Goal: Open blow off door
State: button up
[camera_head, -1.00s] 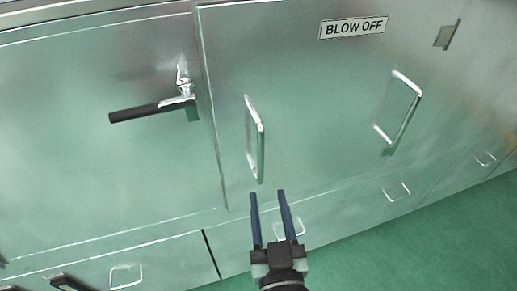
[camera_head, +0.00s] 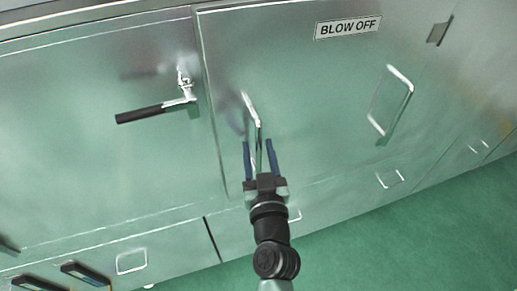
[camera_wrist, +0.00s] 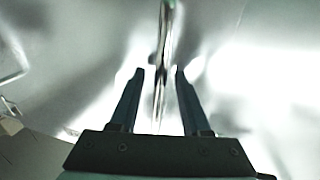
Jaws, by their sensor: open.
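The blow off door (camera_head: 310,75) is a brushed metal panel with a "BLOW OFF" label (camera_head: 348,27), and it looks shut. Its left bar handle (camera_head: 254,112) stands upright near the door's left edge. A second bar handle (camera_head: 391,100) is further right on the door. My gripper (camera_head: 259,143) is open, with its two blue fingers on either side of the lower part of the left handle. In the wrist view the handle (camera_wrist: 162,65) runs between the open fingers (camera_wrist: 156,72), with a gap on both sides. Whether it touches the palm is hidden.
A lever latch (camera_head: 155,109) with a black grip is on the neighbouring panel to the left. Small drawer handles (camera_head: 131,261) sit along the lower row. A hinge (camera_head: 438,32) is at the door's upper right. The green floor (camera_head: 420,240) is clear.

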grip_shut()
dwell(1.3)
